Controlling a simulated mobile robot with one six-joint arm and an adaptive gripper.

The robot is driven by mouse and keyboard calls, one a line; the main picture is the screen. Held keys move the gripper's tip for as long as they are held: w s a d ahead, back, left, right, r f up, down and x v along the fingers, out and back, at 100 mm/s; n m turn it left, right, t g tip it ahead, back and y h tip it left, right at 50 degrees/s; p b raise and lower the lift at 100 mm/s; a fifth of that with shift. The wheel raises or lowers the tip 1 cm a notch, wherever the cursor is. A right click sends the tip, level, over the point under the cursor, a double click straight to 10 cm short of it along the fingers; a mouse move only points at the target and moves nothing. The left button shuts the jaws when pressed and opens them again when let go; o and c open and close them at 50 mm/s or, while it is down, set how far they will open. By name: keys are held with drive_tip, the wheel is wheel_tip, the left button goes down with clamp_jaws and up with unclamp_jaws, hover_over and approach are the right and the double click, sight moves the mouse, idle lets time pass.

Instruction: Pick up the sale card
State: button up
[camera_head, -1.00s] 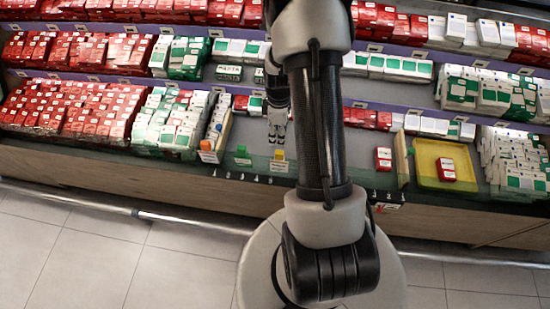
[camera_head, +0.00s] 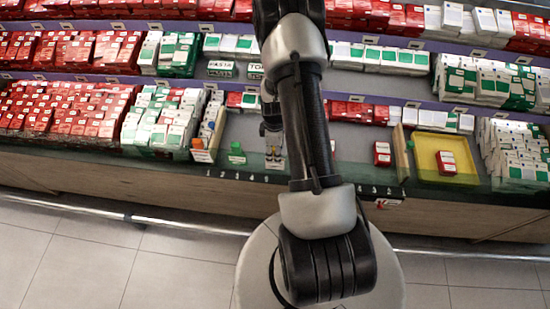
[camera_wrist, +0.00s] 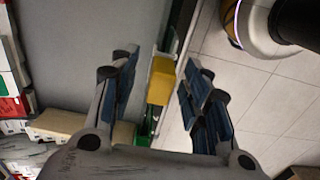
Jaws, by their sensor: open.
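No lettering reading "sale" is legible in either view, so I cannot tell for sure which card is the sale card. A small white card (camera_head: 275,163) stands at the shelf's front edge in the head view, just below my gripper (camera_head: 272,145). In the wrist view a yellow block (camera_wrist: 161,82) shows between the open fingers of my gripper (camera_wrist: 158,78), in line with the gap. I cannot tell whether the fingers touch it. A red-and-white tag (camera_head: 389,203) is on the shelf front to the right of my arm.
A green clip (camera_head: 237,152) stands left of my gripper, and an orange clip with a card (camera_head: 203,155) stands farther left. Red and green-white boxes fill the shelves. A yellow tray (camera_head: 425,150) with a red box (camera_head: 446,163) is at right.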

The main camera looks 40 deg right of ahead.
drive_tip(key=shift+c, duration=0.4)
clamp_jaws()
idle(0.4)
wheel_tip(320, 180, up, 20)
drive_tip(key=p, duration=0.5)
